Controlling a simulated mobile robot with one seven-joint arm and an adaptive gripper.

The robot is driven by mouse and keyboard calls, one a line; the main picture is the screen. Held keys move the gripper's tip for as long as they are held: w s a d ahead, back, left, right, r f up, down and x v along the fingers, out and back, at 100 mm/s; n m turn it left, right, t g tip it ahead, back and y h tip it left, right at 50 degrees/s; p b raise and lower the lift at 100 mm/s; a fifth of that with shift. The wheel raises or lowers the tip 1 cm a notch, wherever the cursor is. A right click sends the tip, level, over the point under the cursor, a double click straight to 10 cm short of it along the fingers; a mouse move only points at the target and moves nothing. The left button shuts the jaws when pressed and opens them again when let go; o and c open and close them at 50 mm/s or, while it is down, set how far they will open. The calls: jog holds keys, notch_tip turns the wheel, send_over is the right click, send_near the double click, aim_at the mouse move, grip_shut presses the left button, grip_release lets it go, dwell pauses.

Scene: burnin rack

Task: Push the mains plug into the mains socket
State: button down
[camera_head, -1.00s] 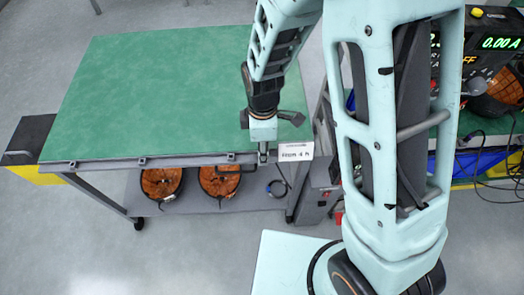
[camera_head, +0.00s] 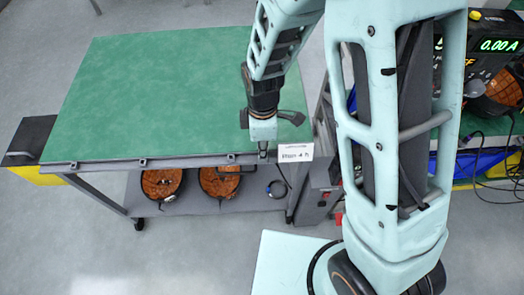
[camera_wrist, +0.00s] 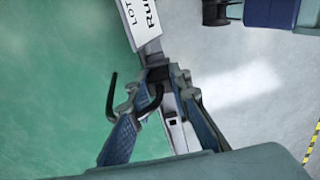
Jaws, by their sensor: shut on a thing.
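My gripper (camera_head: 263,149) is over the right front edge of the green-topped bench (camera_head: 170,90). In the wrist view my gripper (camera_wrist: 159,84) is shut on a small black piece (camera_wrist: 158,74), which looks like the mains plug. A black cable (camera_wrist: 151,104) curls between the fingers, and a bent black length shows left of them. The plug's front and pins are hidden. A grey-white bar (camera_wrist: 178,133) with a small dark slot lies beneath the fingers. I cannot make out the mains socket, or whether the plug touches it.
A white label card (camera_head: 296,151) stands close beside my gripper. A grey post (camera_head: 318,190) with a red part is to its right. Orange-filled round containers (camera_head: 161,182) sit on the lower shelf. A display unit (camera_head: 492,55) is at the far right. The bench top is clear.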

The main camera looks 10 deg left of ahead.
jog(key=shift+r+p, duration=1.8)
jog(key=shift+r, duration=0.9)
jog(key=c, duration=2.5)
grip_release()
grip_shut()
